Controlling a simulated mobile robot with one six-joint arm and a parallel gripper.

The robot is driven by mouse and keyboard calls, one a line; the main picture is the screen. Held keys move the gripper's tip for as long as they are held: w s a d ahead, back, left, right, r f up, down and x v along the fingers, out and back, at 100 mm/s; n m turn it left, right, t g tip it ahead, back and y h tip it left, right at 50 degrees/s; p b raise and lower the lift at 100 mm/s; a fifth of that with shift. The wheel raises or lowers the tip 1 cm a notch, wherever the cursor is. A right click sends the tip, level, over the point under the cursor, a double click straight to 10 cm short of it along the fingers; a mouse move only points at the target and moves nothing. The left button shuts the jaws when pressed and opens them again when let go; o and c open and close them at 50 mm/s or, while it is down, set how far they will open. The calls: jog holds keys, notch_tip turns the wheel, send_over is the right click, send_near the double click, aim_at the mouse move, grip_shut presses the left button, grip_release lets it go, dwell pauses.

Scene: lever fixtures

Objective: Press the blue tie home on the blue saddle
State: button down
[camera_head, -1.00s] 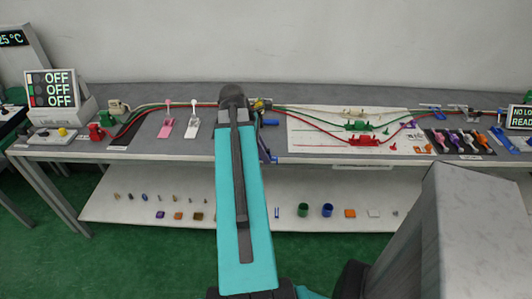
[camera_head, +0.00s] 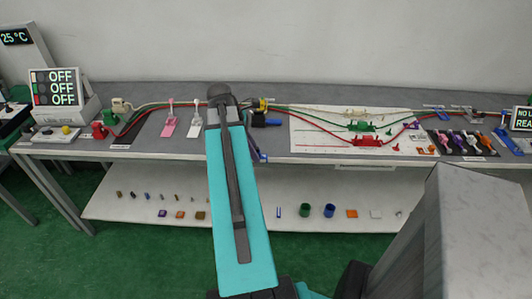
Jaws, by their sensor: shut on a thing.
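My teal arm rises from the bottom and covers part of the bench's middle. Just right of its top end is a small dark block, which looks like my gripper (camera_head: 258,117), partly hidden behind the arm. A small blue piece (camera_head: 272,122) shows against its right side, apparently the blue tie in the jaws. The fingertips are too small to make out. I cannot tell the blue saddle apart from this blue piece, nor whether the two touch.
A yellow part (camera_head: 263,104) is close behind the gripper. Pink (camera_head: 169,122) and white levers (camera_head: 196,122) stand left of my arm. A white board (camera_head: 305,140) with green (camera_head: 361,126) and red fixtures (camera_head: 367,141) lies to the right. Cables run along the back.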

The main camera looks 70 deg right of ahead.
jog(key=w+a+r+n+h, duration=0.1)
jog(key=w+a+n, duration=0.1)
jog(key=w+a, duration=0.85)
jog(key=w+a+n, duration=0.1)
jog(key=w+a, duration=0.5)
jog(key=w, duration=0.9)
jog(key=w+a+n, duration=0.1)
jog(key=w+a, duration=0.3)
jog(key=a, duration=0.4)
jog(key=w+a+r+n+t, duration=0.1)
jog(key=w+a, duration=0.3)
jog(key=a, duration=0.5)
jog(key=w+a+r+n, duration=0.1)
jog(key=w+a, duration=0.3)
jog(key=a, duration=0.5)
jog(key=shift+w+a+h, duration=0.25)
jog(key=shift+w+h, duration=0.15)
jog(key=shift+d, duration=0.1)
